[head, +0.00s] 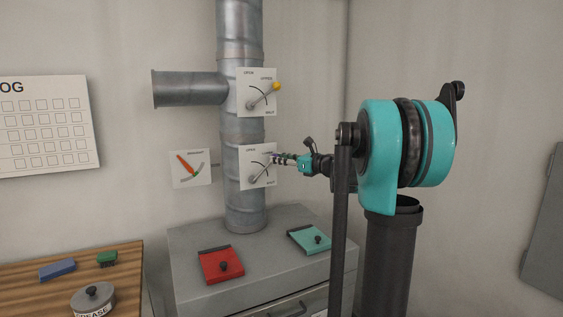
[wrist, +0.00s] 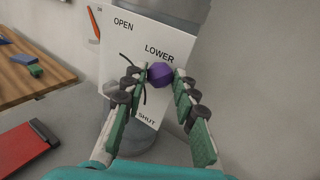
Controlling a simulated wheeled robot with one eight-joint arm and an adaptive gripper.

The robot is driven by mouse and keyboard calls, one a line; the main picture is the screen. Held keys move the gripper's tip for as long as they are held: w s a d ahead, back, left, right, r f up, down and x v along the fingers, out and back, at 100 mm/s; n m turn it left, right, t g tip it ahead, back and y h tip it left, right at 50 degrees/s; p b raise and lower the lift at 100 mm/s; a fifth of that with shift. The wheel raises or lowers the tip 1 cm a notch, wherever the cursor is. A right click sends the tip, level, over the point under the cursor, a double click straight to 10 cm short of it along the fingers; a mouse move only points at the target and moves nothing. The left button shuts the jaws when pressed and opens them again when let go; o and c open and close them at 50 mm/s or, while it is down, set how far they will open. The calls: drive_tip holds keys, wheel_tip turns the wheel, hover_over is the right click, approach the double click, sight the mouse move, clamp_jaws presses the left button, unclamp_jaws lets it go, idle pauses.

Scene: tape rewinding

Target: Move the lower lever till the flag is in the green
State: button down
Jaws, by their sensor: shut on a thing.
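The lower lever (head: 261,171) is on a white plate (head: 257,178) on the metal duct, marked OPEN above and SHUT below. It slants up and right from its pivot. Its purple knob (wrist: 160,74) shows between my fingers in the wrist view. My gripper (head: 279,158) is shut on this knob, and in the head view the fingers hide it. The flag (head: 185,163) is an orange-red pointer on a small white gauge (head: 178,180) left of the duct, slanting to the upper left. A small green patch shows near its lower right end; the exact reading is too small to tell.
The upper lever's yellow knob (head: 277,87) stands above on its own plate. A grey cabinet (head: 200,238) below carries a red clip-like object (head: 221,266) and a teal one (head: 309,239). A wooden table (head: 125,262) with a lidded pot (head: 93,299) is at lower left.

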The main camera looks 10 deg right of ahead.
drive_tip(key=shift+a+r, duration=0.1)
drive_tip(key=c, duration=1.2)
unclamp_jaws()
drive_tip(key=v, duration=1.2)
